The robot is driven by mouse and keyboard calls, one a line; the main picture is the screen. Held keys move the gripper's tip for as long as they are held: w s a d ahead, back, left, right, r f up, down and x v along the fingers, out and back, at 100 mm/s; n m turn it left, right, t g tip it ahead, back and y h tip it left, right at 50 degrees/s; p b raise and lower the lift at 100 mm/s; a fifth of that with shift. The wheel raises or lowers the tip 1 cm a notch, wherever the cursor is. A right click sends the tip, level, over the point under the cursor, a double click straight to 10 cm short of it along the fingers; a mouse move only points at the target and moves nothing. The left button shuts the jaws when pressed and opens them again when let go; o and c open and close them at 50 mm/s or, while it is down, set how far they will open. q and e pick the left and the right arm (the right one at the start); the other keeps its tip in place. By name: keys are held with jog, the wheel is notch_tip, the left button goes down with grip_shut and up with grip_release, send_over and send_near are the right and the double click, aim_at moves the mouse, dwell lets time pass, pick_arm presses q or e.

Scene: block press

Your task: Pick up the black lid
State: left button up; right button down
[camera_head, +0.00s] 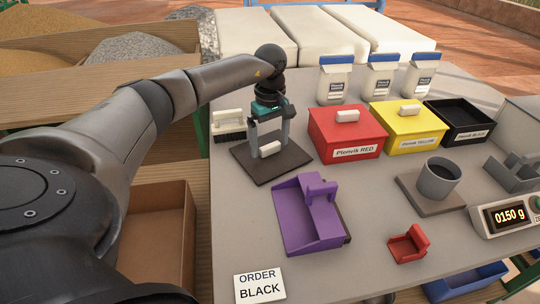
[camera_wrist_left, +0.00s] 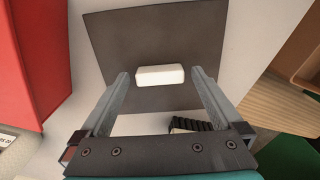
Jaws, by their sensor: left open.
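The black lid (camera_head: 272,172) is a flat dark square plate with a white block handle (camera_head: 270,149), lying on the table left of the red box. In the left wrist view the lid (camera_wrist_left: 120,45) spreads under the fingers, and its white handle (camera_wrist_left: 160,75) shows between the fingertips. My left gripper (camera_head: 270,144) points down over the lid. It is open, with one finger on each side of the handle and a visible gap to each in the wrist view. Whether the fingertips touch the plate cannot be told. My right gripper is not in view.
A red lidded box (camera_head: 322,122), a yellow lidded box (camera_head: 385,131) and an open black box (camera_head: 440,136) stand in a row. A white brush (camera_head: 229,121) is close left of the lid. A purple scoop (camera_head: 300,222) lies in front. A grey cup (camera_head: 438,180) stands to the right.

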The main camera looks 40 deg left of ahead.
pick_arm(q)
jog(key=c, duration=1.4)
jog(key=shift+r, duration=0.15)
